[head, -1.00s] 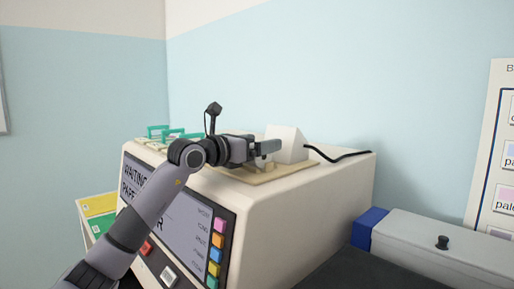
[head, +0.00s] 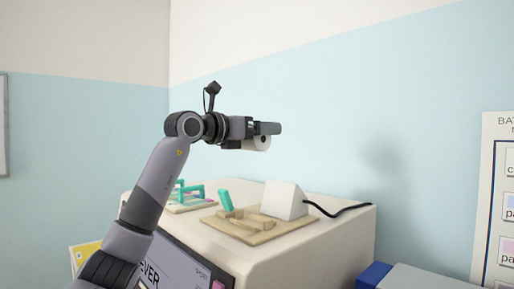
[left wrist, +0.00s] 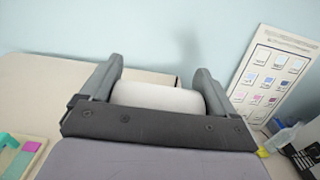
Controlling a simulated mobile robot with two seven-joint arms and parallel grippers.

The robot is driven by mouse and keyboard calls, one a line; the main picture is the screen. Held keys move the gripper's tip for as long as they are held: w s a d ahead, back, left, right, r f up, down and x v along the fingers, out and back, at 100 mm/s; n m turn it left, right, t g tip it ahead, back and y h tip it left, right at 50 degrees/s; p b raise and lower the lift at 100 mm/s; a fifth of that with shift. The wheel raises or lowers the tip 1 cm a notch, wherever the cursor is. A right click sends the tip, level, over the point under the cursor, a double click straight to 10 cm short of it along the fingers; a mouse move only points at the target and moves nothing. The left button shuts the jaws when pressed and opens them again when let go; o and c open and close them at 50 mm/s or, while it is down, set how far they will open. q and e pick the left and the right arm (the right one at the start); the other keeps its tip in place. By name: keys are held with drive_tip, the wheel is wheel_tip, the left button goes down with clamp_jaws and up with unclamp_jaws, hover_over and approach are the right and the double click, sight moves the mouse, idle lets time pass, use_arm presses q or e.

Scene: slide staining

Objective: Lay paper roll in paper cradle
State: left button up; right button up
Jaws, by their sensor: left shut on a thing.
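My left gripper (head: 268,128) is shut on the white paper roll (head: 258,143), holding it in the air well above the machine. In the left wrist view the roll (left wrist: 158,97) lies crosswise between the two fingers of the gripper (left wrist: 158,85). Below, a tan board on the machine top carries the wooden paper cradle (head: 262,222), which looks empty. The roll and cradle are clearly apart. My right gripper is not in view.
A white wedge-shaped block (head: 286,201) with a black cable stands at the board's back right. A teal lever (head: 226,200) stands upright at its left. Teal-handled racks (head: 190,194) sit farther left. The air around the roll is free.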

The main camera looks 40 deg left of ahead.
use_arm(q)
drive_tip(key=shift+r, duration=0.9)
drive_tip(key=f+g+b, duration=0.1)
drive_tip(key=f+b, duration=0.1)
drive_tip(key=f, duration=0.4)
drive_tip(key=f+b, duration=0.3)
drive_tip(key=f, duration=0.3)
drive_tip(key=w+f+g+b, duration=0.1)
drive_tip(key=f+b, duration=0.2)
drive_tip(key=f, duration=0.3)
drive_tip(key=shift+f+g, duration=0.3)
drive_tip(key=shift+f, duration=0.1)
drive_tip(key=shift+f+b, duration=0.55)
drive_tip(key=shift+f, duration=0.05)
drive_tip(key=o, duration=1)
drive_tip(key=shift+c, duration=0.2)
